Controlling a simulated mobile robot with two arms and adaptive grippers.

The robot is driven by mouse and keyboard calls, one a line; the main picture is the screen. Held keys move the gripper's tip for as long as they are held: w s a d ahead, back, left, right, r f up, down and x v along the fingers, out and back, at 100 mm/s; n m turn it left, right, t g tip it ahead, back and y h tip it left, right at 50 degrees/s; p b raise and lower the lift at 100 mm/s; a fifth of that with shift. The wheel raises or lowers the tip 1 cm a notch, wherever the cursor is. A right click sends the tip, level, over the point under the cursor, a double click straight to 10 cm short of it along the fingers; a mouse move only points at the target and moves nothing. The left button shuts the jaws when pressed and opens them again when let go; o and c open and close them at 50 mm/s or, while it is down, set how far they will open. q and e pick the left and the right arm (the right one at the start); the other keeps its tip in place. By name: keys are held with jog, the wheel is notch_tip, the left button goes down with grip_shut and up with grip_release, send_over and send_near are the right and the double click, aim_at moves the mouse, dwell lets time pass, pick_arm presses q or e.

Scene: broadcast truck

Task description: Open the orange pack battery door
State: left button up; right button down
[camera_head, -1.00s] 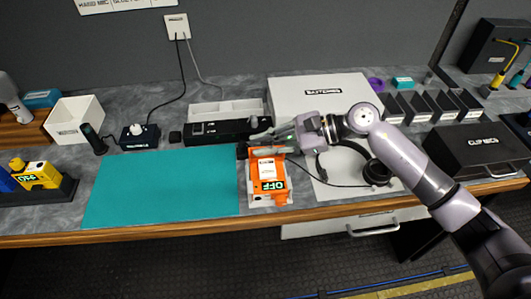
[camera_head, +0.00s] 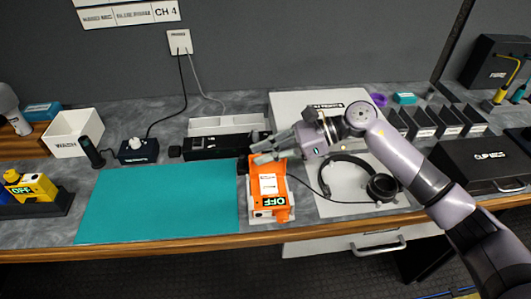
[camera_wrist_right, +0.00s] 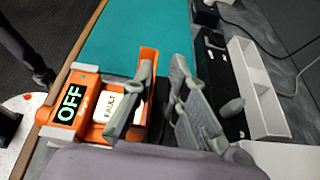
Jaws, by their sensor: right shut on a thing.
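The orange pack (camera_head: 283,199) lies on a white base at the front edge of the bench, right of the teal mat. Its front shows a green OFF display (camera_head: 272,202) and a white label, which reads FAULT in the right wrist view (camera_wrist_right: 104,108). An orange flap, which looks like the battery door (camera_wrist_right: 149,56), stands up at the pack's far end in the wrist view. My right gripper (camera_head: 256,151) is at that far end, its fingers pointing left. In the wrist view one finger overlaps the flap; the exact contact is partly hidden. My left gripper is out of view.
The teal mat (camera_head: 160,202) is clear. A black device (camera_head: 215,145) and a white divided tray (camera_head: 222,125) stand behind the pack. Headphones (camera_head: 381,187) with a cable lie to the right on a white panel. A yellow pack (camera_head: 35,186) sits at far left.

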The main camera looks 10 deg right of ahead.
jog(key=c, duration=1.6)
grip_release()
jog(key=shift+w, duration=0.1)
jog(key=shift+d, duration=0.1)
jog(key=v, duration=1.1)
jog(key=shift+d+r, duration=0.2)
jog(key=shift+d, duration=0.15)
